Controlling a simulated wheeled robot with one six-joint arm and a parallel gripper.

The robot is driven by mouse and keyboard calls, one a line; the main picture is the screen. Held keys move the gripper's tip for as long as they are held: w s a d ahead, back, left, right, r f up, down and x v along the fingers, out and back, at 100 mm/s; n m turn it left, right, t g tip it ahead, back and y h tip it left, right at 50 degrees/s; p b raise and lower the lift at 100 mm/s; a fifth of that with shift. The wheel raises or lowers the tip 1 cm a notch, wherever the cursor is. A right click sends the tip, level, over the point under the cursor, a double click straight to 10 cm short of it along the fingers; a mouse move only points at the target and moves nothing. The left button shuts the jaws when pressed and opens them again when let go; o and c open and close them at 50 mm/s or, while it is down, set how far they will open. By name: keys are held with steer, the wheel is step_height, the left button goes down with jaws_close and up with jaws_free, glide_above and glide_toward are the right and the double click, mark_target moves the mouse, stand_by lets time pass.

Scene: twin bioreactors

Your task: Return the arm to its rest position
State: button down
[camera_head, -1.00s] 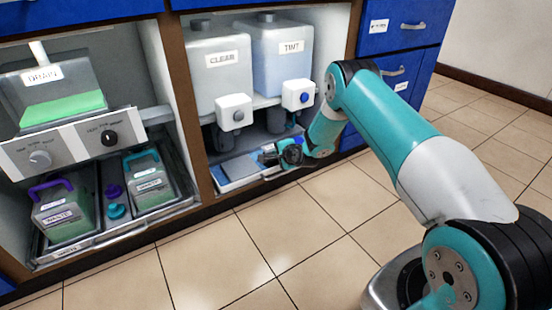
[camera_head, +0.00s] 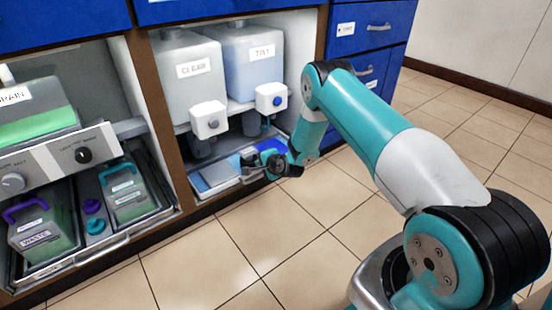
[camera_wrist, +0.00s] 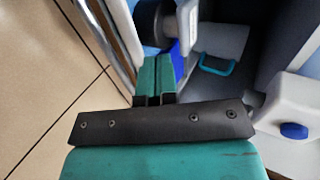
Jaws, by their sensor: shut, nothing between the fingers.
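My gripper (camera_head: 250,167) is at the end of my teal and white arm, low in front of the open cabinet bay with the CLEAR and TINT containers. Its fingers point left toward the tray on the bay floor. In the wrist view my gripper (camera_wrist: 154,78) shows two teal fingers side by side, shut with nothing between them. The arm is bent, with its elbow raised at the right side of the bay.
The CLEAR container (camera_head: 190,85) and TINT container (camera_head: 256,72) stand above white dispensers with knobs. A tray (camera_head: 214,178) lies below. At left, two WASTE containers (camera_head: 45,232) (camera_head: 130,195) sit in a drawer tray. Tiled floor (camera_head: 200,255) is open in front.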

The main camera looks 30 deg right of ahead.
steer(key=p+v, duration=0.4)
steer(key=v, duration=0.4)
steer(key=a+r+n+g+y+p, duration=0.25)
steer(key=a+r+n, duration=0.5)
steer(key=r, duration=0.75)
steer(key=s+a+r+n+g+y+p, duration=0.1)
steer(key=s+a+r+n+g, duration=0.15)
steer(key=a+r, duration=0.35)
steer(key=s+a+r+n+g+y+p, duration=0.15)
steer(key=s+a+r, duration=0.3)
steer(key=r, duration=0.45)
steer(key=s+a+r+n+g+h+p, duration=0.15)
steer(key=s+r+n, duration=0.35)
steer(key=s, duration=0.5)
steer(key=s+a+r+n+g+p, duration=0.1)
steer(key=s+r+n+g, duration=0.15)
steer(key=s+r, duration=0.5)
steer(key=s+a+r+n+g+p, duration=0.2)
steer(key=s+r+n, duration=0.25)
steer(key=s, duration=0.65)
step_height(320, 180, up, 37)
steer(key=p, duration=3.7)
steer(key=shift+s+r+n+p, duration=0.15)
steer(key=shift+s+n+p, duration=0.15)
steer(key=shift+n, duration=0.05)
steer(key=shift+t, duration=0.25)
steer(key=shift+d, duration=0.1)
